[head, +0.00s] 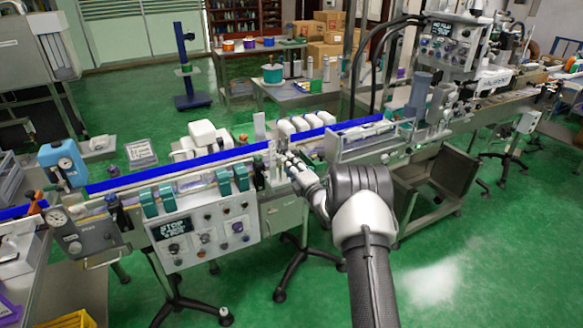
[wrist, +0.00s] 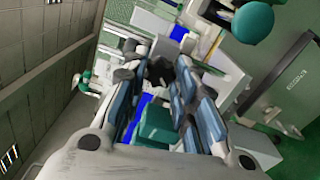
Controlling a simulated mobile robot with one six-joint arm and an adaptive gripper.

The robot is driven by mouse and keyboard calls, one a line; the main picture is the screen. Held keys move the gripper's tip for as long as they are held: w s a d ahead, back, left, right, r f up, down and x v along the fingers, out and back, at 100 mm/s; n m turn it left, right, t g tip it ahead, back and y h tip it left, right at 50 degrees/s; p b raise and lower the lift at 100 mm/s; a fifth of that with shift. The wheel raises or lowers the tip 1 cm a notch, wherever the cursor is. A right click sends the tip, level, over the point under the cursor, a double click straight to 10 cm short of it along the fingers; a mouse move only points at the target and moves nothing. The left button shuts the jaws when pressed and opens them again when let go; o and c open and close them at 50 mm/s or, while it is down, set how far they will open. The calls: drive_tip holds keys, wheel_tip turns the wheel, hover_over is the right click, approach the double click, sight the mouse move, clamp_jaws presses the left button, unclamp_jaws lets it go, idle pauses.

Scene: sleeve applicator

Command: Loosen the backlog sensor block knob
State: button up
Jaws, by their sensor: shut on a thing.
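My gripper (head: 283,160) reaches over the conveyor's near rail at the middle of the head view. In the wrist view my gripper (wrist: 158,74) has its blue-padded fingers on both sides of a small dark knob (wrist: 160,68), and it is shut on it. I take this to be the backlog sensor block knob. Its block is mostly hidden behind the fingers. In the head view the knob is hidden by my gripper and arm.
The conveyor with blue guide rails (head: 180,167) runs across the scene. Teal clamps (head: 241,177) line its near side above a control panel (head: 205,235) with a display. White bottles (head: 300,122) stand behind the rail. Green floor is open at lower right.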

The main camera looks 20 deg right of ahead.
drive_tip(key=shift+r, duration=0.1)
idle(0.4)
drive_tip(key=o, duration=1.1)
drive_tip(key=s, duration=1.2)
drive_tip(key=shift+d, duration=0.2)
